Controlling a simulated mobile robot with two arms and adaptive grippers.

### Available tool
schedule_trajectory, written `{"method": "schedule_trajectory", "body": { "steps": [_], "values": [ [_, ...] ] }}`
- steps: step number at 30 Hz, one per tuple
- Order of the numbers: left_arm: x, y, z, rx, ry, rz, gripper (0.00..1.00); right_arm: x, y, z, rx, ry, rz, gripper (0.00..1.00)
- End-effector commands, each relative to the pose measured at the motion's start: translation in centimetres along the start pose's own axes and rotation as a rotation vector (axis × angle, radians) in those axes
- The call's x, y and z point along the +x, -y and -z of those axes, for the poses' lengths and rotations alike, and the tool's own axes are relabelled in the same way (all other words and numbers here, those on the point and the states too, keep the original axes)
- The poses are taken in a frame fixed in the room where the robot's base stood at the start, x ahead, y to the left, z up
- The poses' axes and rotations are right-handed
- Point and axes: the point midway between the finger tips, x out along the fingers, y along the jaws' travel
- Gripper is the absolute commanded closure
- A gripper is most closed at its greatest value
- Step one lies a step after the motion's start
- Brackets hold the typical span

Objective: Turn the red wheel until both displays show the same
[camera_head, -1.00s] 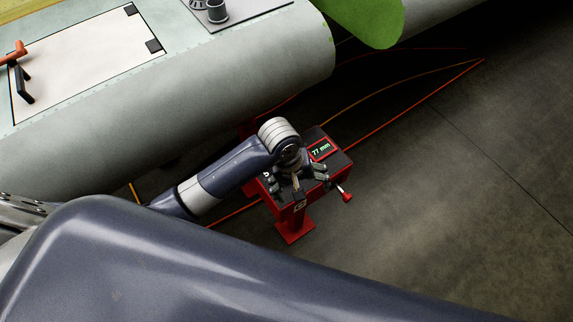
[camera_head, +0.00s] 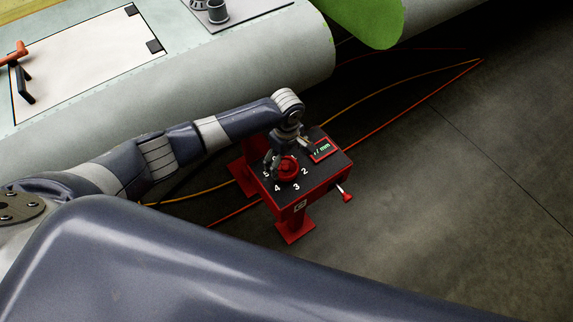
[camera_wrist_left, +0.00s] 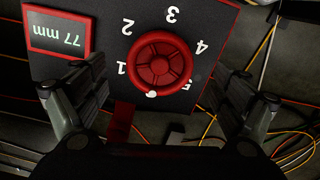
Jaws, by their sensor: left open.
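The red wheel (camera_head: 286,169) sits on top of a red box with a black face (camera_head: 318,176) and white numbers around the wheel. In the left wrist view the wheel (camera_wrist_left: 160,61) has a white mark on its rim, between 1 and 5 and closer to 1. No second display can be made out. My right gripper is not seen.
A red-knobbed lever (camera_head: 346,196) sticks out of the box's side. The grey-green wing (camera_head: 220,90) lies behind and left of the box. Orange and red cables (camera_head: 425,98) run over the dark floor. The floor at the right is clear.

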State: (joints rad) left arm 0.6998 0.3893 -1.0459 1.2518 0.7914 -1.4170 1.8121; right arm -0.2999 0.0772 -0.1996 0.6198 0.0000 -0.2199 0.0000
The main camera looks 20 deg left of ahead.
Motion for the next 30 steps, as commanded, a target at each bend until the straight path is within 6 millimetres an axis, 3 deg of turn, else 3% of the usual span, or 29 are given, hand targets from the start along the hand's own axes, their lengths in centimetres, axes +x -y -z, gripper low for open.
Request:
{"method": "schedule_trajectory", "body": {
  "steps": [7, 19, 20, 25, 30],
  "values": [
    [3.2, 0.0, -0.1, 0.001, 0.001, 0.0, 0.1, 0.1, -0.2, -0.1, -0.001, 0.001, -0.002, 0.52],
    [4.0, 0.0, 0.0, 0.002, 0.0, -0.001, 0.1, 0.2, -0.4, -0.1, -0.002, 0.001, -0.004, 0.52],
    [4.0, 0.0, 0.0, 0.002, 0.0, -0.001, 0.12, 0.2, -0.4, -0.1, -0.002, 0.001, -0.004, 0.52],
    [4.0, 0.0, 0.0, 0.002, 0.0, -0.001, 0.5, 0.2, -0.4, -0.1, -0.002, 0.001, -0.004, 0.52],
    [4.0, 0.0, 0.0, 0.002, 0.0, -0.001, 0.54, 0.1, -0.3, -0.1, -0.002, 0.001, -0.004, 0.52]
  ]
}}
